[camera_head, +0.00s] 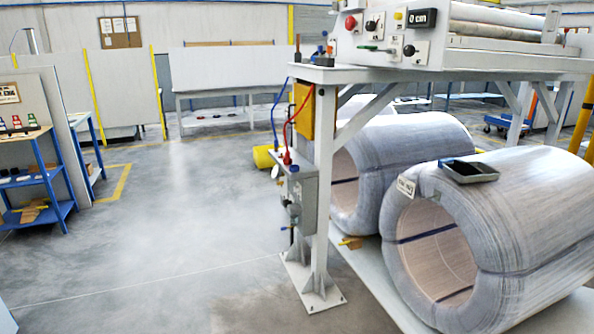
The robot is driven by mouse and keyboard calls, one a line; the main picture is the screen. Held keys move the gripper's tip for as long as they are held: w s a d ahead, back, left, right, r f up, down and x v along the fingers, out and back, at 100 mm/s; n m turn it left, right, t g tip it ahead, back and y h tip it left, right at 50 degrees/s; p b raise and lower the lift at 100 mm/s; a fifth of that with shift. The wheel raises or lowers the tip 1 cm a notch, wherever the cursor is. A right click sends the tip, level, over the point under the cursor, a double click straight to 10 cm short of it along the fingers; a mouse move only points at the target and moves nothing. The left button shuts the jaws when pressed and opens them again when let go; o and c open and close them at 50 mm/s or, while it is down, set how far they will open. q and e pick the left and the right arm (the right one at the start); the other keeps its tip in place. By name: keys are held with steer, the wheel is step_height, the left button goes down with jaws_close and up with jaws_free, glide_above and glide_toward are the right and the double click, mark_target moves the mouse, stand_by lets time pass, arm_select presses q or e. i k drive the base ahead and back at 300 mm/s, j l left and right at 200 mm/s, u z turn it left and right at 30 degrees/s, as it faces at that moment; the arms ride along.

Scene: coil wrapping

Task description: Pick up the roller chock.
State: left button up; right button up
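A small yellow-brown block (350,243), which may be the roller chock, lies low beside the rear wrapped coil (425,140), near the left edge of the light platform (372,274). It is small in the picture and its exact shape is hard to tell. The front wrapped coil (530,215) lies on its side on the same platform, with its open bore facing left. Neither of my grippers is in view.
A steel frame (320,190) with a foot plate and control box (300,200) stands left of the coils. A black tray (468,171) sits on the front coil. A blue shelf (38,185) stands at far left. The grey floor (190,230) between is clear.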

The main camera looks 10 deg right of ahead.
mark_target(464, 168)
steer(key=i+l+z, duration=0.15)
steer(key=i+z, duration=0.7)
steer(key=i+j+z, duration=0.15)
steer(key=i+z, duration=0.3)
steer(key=i, duration=0.05)
